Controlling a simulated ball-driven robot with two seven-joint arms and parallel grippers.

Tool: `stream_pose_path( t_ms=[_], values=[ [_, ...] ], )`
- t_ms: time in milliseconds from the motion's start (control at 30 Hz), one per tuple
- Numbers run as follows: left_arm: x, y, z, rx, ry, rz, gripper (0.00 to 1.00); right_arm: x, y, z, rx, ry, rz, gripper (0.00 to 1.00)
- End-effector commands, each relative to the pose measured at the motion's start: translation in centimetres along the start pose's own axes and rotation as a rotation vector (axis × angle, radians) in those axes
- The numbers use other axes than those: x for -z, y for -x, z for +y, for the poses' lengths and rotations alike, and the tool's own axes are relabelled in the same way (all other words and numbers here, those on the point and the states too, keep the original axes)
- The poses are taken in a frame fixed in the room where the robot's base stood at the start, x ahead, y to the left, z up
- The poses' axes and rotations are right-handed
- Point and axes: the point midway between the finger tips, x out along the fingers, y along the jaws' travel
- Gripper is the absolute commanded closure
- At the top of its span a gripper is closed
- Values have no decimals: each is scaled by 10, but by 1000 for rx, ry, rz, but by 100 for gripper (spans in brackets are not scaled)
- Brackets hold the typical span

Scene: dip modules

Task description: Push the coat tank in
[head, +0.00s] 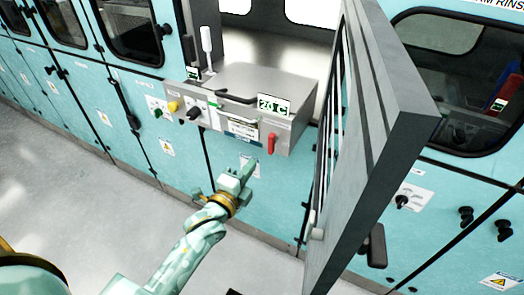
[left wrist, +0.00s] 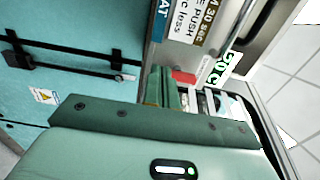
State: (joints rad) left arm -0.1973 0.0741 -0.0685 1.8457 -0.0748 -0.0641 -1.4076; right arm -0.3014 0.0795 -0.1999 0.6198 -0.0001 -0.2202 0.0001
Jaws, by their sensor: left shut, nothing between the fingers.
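The coat tank (head: 262,85) is a steel box that sticks out of the turquoise machine front, with a dark bar handle, a "20 C" display (head: 273,105) and a red lever (head: 271,142). A partly visible label (left wrist: 185,22) on its front, ending in "AT" and "PUSH", shows in the left wrist view. My left gripper (head: 247,168) is shut and empty, just below and in front of the tank's front face in the head view. Its closed fingers also show in the left wrist view (left wrist: 163,86). I cannot tell whether they touch the tank. My right gripper is not in view.
A thick grey door (head: 385,100) stands open right of the tank, reaching out over the floor. Other cabinets with dark windows line both sides. The grey floor (head: 90,190) at left is clear.

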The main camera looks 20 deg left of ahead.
Motion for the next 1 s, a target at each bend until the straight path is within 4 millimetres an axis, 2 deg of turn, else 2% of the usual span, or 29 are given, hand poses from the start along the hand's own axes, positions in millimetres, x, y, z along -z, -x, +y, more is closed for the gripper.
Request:
stream_pose_path(
  t_ms=[33, 200, 400, 1000],
  values=[
    [0, -12, -1, 2, 0, 0, 100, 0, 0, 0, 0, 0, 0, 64],
    [0, -43, 0, 1, 0, 1, 100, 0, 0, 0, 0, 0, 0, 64],
    [1, -66, 0, 0, 1, 2, 100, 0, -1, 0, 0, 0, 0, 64],
    [0, -74, 1, 0, 1, 2, 100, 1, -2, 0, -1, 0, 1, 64]
  ],
)
